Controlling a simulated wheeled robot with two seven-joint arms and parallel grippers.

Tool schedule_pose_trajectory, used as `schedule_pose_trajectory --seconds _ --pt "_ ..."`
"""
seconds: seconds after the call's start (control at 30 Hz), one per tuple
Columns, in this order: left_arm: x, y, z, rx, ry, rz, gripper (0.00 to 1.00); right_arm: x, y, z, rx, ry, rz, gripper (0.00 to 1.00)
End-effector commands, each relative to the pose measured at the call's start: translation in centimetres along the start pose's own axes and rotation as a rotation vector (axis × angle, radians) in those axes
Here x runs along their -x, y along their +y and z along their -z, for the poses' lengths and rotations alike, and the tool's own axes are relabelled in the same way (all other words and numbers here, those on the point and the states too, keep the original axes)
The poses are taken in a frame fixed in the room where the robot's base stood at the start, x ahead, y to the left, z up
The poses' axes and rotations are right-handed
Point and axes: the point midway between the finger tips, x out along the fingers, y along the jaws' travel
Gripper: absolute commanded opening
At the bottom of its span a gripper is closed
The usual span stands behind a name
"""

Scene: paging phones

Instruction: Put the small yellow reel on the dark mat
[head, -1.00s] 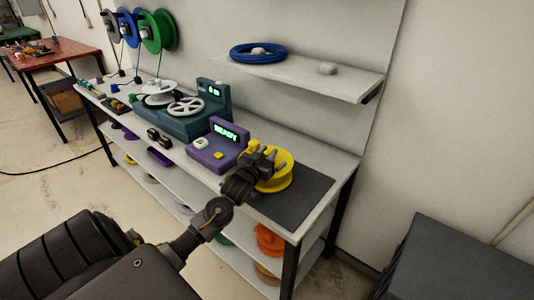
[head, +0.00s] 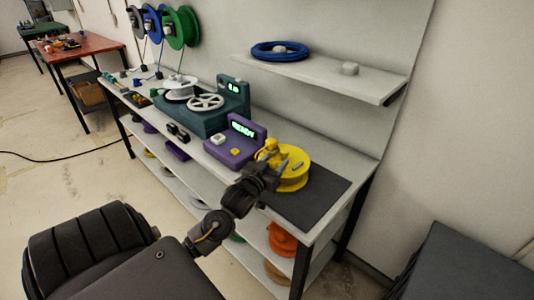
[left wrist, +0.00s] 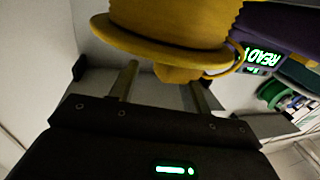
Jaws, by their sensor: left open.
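The yellow reel (head: 294,177) sits on the back left part of the dark mat (head: 312,203), at the right end of the bench. A small yellow part (head: 268,150) stands at its left side. My right gripper is not in view.
A purple device (head: 228,148) reading READY stands close left of the reel. A teal machine (head: 200,112) with white reels is further left. A shelf (head: 330,78) with a blue coil (head: 281,51) hangs above. The mat's front right is bare.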

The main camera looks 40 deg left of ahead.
Motion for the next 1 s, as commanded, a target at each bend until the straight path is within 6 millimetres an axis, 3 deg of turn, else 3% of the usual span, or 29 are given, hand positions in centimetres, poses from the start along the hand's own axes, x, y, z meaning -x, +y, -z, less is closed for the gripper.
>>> schedule_pose_trajectory --seconds 0.1,0.33,1.0 --pt "2.5 0.0 -0.2 0.0 -0.001 -0.001 0.48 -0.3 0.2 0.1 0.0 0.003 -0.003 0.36" --pt "5.2 0.0 -0.1 0.001 -0.001 0.0 0.48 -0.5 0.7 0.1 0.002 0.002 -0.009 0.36" --pt "5.6 0.0 0.0 0.0 0.0 0.0 0.48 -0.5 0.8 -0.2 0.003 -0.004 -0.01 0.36"
